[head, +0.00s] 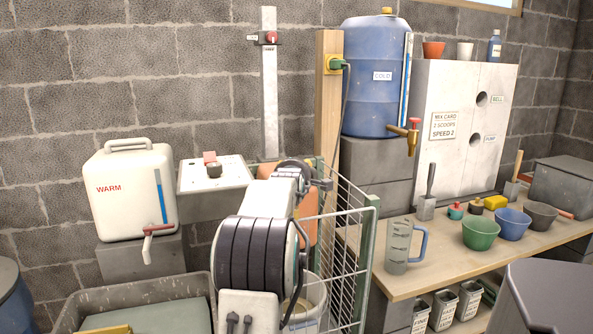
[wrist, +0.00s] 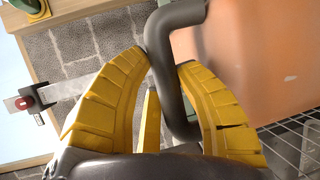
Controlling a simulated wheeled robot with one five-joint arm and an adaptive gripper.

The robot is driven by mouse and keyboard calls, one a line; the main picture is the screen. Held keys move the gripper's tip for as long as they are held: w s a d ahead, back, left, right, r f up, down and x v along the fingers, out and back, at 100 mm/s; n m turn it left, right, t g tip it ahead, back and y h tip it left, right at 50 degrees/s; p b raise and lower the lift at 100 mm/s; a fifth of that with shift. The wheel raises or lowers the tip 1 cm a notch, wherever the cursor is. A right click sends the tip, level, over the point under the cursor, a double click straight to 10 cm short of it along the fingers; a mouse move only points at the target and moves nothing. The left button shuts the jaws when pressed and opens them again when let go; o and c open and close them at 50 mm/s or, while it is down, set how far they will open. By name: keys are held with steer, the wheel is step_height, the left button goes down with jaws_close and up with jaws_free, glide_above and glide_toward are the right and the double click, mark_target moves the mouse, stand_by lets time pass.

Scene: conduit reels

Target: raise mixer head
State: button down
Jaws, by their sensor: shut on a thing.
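The mixer head, an orange housing, fills the right of the wrist view (wrist: 250,60). A dark grey bent handle (wrist: 178,22) stands in front of it. My gripper (wrist: 162,60) has its two yellow fingers on either side of this handle and is shut on it. In the head view my own arm covers most of the mixer head; only an orange part (head: 308,225) shows beside it. The pale upright column (head: 269,90) rises behind, with a red knob on a clamp (head: 268,38) near its top. My fingers are hidden in the head view.
A wire mesh guard (head: 345,240) stands just right of my arm, and a bucket (head: 308,298) sits below. A white WARM container (head: 128,190) is at the left. A bench (head: 395,285) with a jug (head: 399,245) and bowls runs along the right.

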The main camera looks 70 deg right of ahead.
step_height(320, 180, up, 26)
steer(key=p, duration=1.8)
steer(key=c, duration=1.3)
jaws_free()
steer(key=shift+o, duration=0.8)
steer(key=shift+f, duration=0.1)
steer(key=shift+f, duration=0.1)
steer(key=shift+a, duration=0.15)
steer(key=v, duration=1.1)
steer(key=shift+a, duration=0.4)
